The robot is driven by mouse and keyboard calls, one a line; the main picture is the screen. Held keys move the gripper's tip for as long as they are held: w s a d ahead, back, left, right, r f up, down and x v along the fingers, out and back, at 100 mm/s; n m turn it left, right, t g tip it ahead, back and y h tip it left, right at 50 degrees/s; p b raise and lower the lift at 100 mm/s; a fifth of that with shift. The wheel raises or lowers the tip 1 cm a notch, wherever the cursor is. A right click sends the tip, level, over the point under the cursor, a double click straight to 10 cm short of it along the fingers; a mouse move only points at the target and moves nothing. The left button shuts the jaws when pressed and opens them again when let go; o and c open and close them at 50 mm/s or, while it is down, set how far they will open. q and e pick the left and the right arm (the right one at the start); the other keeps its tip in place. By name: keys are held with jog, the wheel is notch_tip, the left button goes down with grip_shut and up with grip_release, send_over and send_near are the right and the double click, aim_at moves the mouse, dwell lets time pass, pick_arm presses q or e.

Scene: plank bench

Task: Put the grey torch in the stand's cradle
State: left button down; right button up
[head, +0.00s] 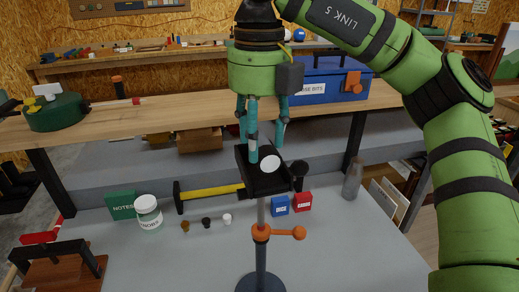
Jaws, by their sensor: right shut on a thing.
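The stand (261,254) is a grey pole on a dark base, with an orange clamp and lever. Its black cradle (268,187) sits on top of the pole. My right gripper (266,152) points down over the cradle, teal fingers closed on the grey torch. A round white face (270,163), apparently the torch's end, shows between the fingertips, low in the cradle. The rest of the torch is hidden by the fingers and cradle walls, so I cannot tell whether it rests on the cradle floor. My left gripper is out of view.
A yellow-handled hammer (212,192), a white jar (148,213), a green notes box (121,205), and blue (280,206) and red (303,201) boxes surround the stand. A clear bottle (352,178) stands right. A blue case (326,84) is on the plank behind.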

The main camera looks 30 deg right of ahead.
aim_at(260, 142)
jog(key=shift+f, duration=0.8)
jog(key=shift+w+d+f, duration=0.1)
jog(key=shift+d+f, duration=0.05)
jog(key=shift+f, duration=0.4)
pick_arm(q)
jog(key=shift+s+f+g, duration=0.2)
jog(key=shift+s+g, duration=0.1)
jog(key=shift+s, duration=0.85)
pick_arm(e)
jog(key=shift+f, duration=0.15)
jog(key=o, duration=1.2)
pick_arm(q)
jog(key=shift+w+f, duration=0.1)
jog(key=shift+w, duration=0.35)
